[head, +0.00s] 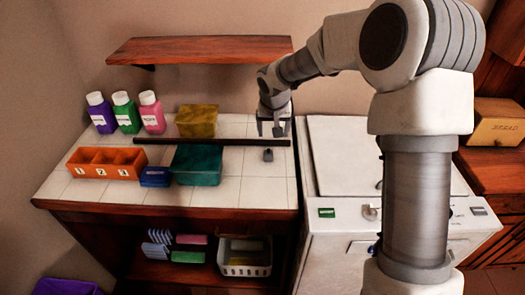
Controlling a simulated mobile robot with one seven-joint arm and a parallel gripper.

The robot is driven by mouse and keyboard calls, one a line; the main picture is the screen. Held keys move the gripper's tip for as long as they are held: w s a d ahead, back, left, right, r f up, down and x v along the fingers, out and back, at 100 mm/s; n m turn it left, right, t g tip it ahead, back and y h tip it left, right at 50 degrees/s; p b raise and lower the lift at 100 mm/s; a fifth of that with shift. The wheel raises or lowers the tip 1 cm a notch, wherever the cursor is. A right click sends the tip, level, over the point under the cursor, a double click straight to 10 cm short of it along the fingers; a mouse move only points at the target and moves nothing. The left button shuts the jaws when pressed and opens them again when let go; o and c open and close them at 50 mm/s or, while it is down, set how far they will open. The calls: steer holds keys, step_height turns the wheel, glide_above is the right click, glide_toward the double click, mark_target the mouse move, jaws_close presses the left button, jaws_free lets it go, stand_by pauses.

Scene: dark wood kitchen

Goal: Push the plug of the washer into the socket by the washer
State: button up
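The white washer (336,262) stands right of the tiled counter, its front panel partly hidden by my arm. A small dark grey block (268,155), possibly the plug, lies on the tiles near the counter's right end. My gripper (273,133) points down just behind it, over the right part of a long dark strip. The gripper and the block look apart. Whether the fingers are open or hold something is too small to tell. I cannot make out a socket or a cord.
On the counter (105,190) are an orange numbered tray (102,174), a teal box (197,180), a blue box (155,177), a yellow box (197,121) and three bottles. A dark strip (210,142) crosses it. A wooden shelf (200,49) hangs above.

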steer(key=shift+w+a+f, duration=0.3)
steer(key=shift+w+a, duration=0.2)
steer(key=shift+w, duration=0.1)
steer(key=shift+f, duration=0.1)
glide_toward(269, 152)
steer(key=x, duration=0.4)
steer(key=shift+s+f+p, duration=0.15)
steer(key=shift+f+p, duration=0.2)
steer(key=shift+f, duration=0.15)
steer(key=shift+f, duration=0.1)
steer(key=shift+w+p+x, duration=0.25)
steer(key=shift+p+x, duration=0.25)
steer(key=shift+x, duration=2)
jaws_close()
